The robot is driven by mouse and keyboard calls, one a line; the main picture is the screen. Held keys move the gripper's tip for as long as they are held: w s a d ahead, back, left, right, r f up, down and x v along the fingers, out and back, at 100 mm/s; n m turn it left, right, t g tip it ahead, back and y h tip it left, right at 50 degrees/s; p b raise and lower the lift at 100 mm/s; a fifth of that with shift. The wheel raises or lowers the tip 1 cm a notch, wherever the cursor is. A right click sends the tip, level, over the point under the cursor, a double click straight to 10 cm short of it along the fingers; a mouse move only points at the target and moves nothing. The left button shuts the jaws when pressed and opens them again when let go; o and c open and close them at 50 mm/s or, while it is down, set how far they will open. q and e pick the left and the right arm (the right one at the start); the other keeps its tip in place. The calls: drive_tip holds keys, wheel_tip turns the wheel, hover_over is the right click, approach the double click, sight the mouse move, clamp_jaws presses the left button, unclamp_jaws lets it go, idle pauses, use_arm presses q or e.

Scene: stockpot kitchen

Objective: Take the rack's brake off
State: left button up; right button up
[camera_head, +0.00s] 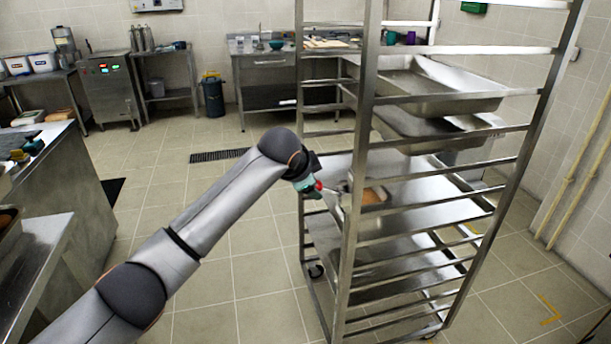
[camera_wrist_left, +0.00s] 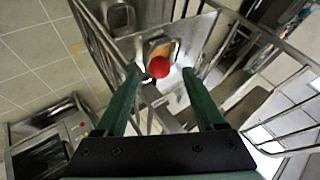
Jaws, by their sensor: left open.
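The tall steel rack (camera_head: 364,100) stands on casters right of centre in the head view. A red ball knob (camera_head: 319,186) sits at its left side, on what looks like a thin metal lever. In the left wrist view the red knob (camera_wrist_left: 159,67) lies between and just beyond the fingertips. My left gripper (camera_head: 312,185), with green fingers (camera_wrist_left: 160,74), is open around the line to the knob. I cannot tell whether a finger touches it. The gripper partly hides the knob's surroundings in the head view. My right gripper is not in view.
The rack holds large steel pans (camera_head: 440,95) on upper levels and a small pan with brown contents (camera_head: 371,196) lower down. A steel counter (camera_head: 50,185) stands at left. A floor drain (camera_head: 218,155) lies behind my arm. Tiled floor around the rack is mostly clear.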

use_arm(q)
drive_tip(key=shift+v, duration=2.3)
drive_tip(key=s+f+n+h, duration=0.1)
drive_tip(key=s+f+n, duration=0.3)
drive_tip(key=f, duration=0.9)
drive_tip(key=s+f+n+h, duration=0.1)
drive_tip(key=s+f, duration=0.6)
drive_tip(key=f, duration=0.5)
drive_tip(key=s+a+f+n+y, duration=0.1)
drive_tip(key=s+a+f+n, duration=0.2)
drive_tip(key=s, duration=0.9)
drive_tip(key=s+a+f+n+t+y, duration=0.1)
drive_tip(key=s+a+f+n, duration=0.2)
drive_tip(key=s+a+f, duration=0.7)
drive_tip(key=s, duration=0.3)
drive_tip(key=shift+a+n, duration=0.25)
drive_tip(key=shift+n, duration=0.15)
